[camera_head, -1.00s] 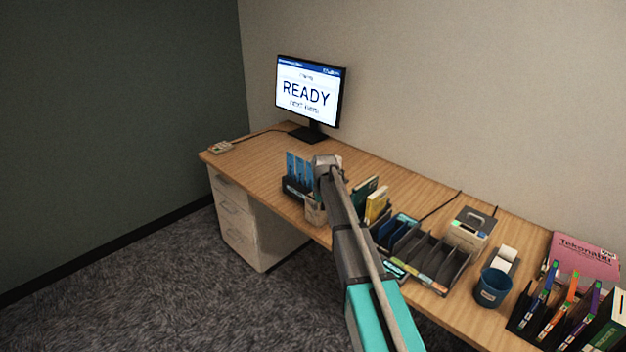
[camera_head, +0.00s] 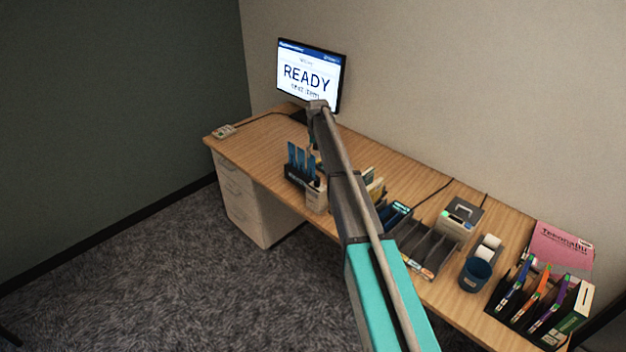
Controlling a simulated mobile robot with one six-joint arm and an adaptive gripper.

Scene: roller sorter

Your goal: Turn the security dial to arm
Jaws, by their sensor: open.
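I cannot make out a security dial in this view. A small pale device with coloured marks (camera_head: 223,131) lies at the far left end of the desk (camera_head: 262,136), with a cable running from it toward the monitor. It is too small to tell whether it bears a dial. My arm reaches up from the bottom of the view over the desk, its far joint in front of the monitor's lower edge.
A monitor (camera_head: 309,73) reading READY stands at the back. The desk's left part is clear.

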